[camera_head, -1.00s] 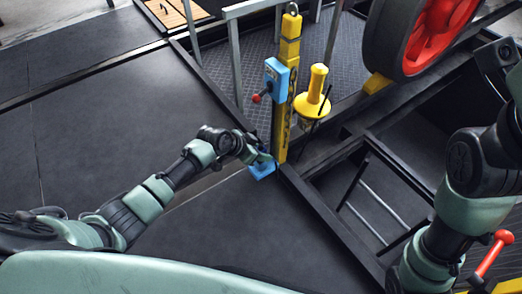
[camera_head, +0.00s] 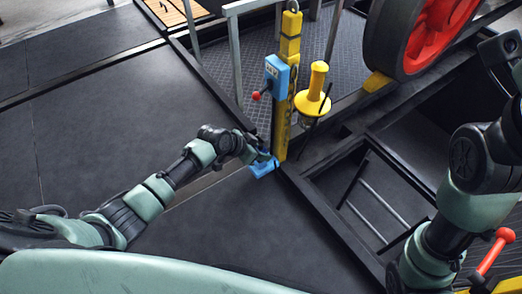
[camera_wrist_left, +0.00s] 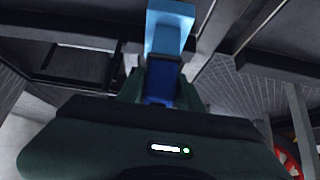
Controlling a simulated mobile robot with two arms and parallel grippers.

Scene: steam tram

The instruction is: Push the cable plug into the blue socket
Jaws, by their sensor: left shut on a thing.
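The blue socket (camera_head: 262,169) is low at the foot of the yellow post, and my left gripper (camera_head: 262,157) is right at it. In the left wrist view my left gripper (camera_wrist_left: 160,92) is shut on a dark blue plug (camera_wrist_left: 160,82). The light blue socket (camera_wrist_left: 171,25) lies straight ahead of the plug, and the two look in line. The plug's front end meets or overlaps the socket's edge in this view; I cannot tell how deep it sits. No cable is clearly visible. My right arm shows at the right, but its gripper does not.
The yellow post (camera_head: 287,100) carries a blue box (camera_head: 278,72) with a red-knobbed lever (camera_head: 257,96). A yellow spool-like handle (camera_head: 317,90) and a red wheel (camera_head: 432,35) stand to the right. An open dark frame (camera_head: 375,205) lies right of the post. Dark floor at left is clear.

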